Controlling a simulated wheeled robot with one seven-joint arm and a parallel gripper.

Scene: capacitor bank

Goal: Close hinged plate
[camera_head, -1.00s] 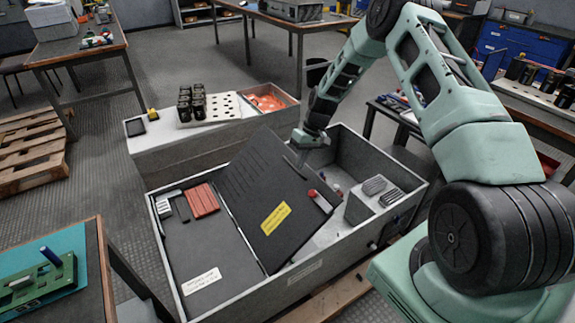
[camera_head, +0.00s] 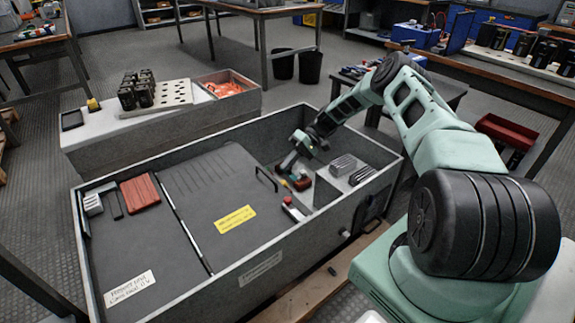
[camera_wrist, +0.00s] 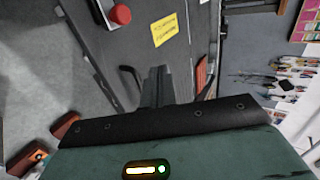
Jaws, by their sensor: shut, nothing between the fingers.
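The hinged plate (camera_head: 205,203) is dark grey with slots and a yellow label. In the head view it lies flat or nearly flat in the large grey box (camera_head: 168,300), level with the fixed panel (camera_head: 135,245) at its left. A black handle (camera_head: 266,178) stands near its right edge. My gripper (camera_head: 286,168) is low in the box, just right of the plate and handle. In the wrist view its fingers (camera_wrist: 154,88) are together and empty, with the plate (camera_wrist: 185,48) beyond them. Whether they touch it I cannot tell.
A red knob (camera_head: 287,200) sits by the plate's right edge. A grey block with dark slotted parts (camera_head: 343,165) stands in the box's right section. A red ribbed block (camera_head: 140,194) sits at the left. A bench with black cylinders (camera_head: 135,92) stands behind the box.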

